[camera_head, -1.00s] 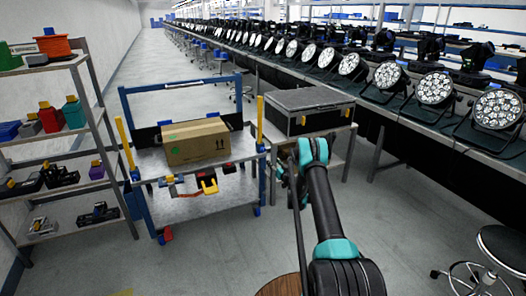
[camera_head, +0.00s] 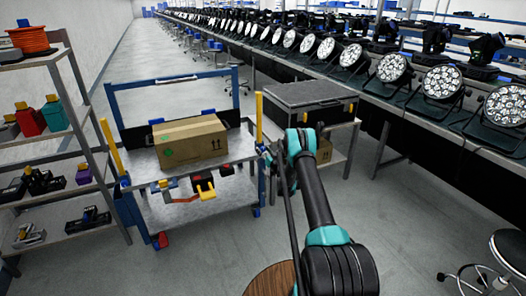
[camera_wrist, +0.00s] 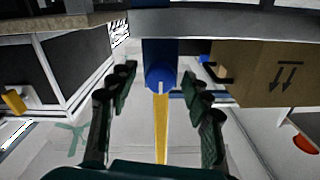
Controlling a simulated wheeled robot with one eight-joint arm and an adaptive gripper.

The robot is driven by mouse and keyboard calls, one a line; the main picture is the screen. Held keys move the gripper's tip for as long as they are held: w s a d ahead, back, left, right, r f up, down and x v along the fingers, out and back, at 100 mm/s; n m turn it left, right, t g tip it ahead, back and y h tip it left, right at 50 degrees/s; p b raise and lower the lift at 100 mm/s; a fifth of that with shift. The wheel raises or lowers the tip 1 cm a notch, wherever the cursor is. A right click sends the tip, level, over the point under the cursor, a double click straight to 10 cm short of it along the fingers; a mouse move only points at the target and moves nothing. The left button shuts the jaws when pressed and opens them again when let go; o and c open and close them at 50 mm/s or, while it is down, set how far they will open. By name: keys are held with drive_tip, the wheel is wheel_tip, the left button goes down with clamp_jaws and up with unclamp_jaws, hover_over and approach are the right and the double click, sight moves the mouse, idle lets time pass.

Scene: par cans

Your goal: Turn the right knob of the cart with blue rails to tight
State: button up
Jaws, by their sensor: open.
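The cart with blue rails (camera_head: 174,80) stands left of centre in the head view, with a yellow upright (camera_head: 259,120) at its right front corner. My gripper (camera_wrist: 157,78) is beside that corner; in the head view its fingers are small and partly hidden by my arm. In the wrist view its two dark fingers are apart and nothing is held. A blue post with a rounded end (camera_wrist: 160,75) and a yellow bar (camera_wrist: 161,125) appear between the fingers, but contact cannot be told. I cannot clearly make out the right knob or its setting.
A dark case (camera_head: 307,95) tops a table right of the cart. Shelves (camera_head: 62,130) stand at left, a stool (camera_head: 505,252) at right.

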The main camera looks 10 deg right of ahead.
clamp_jaws()
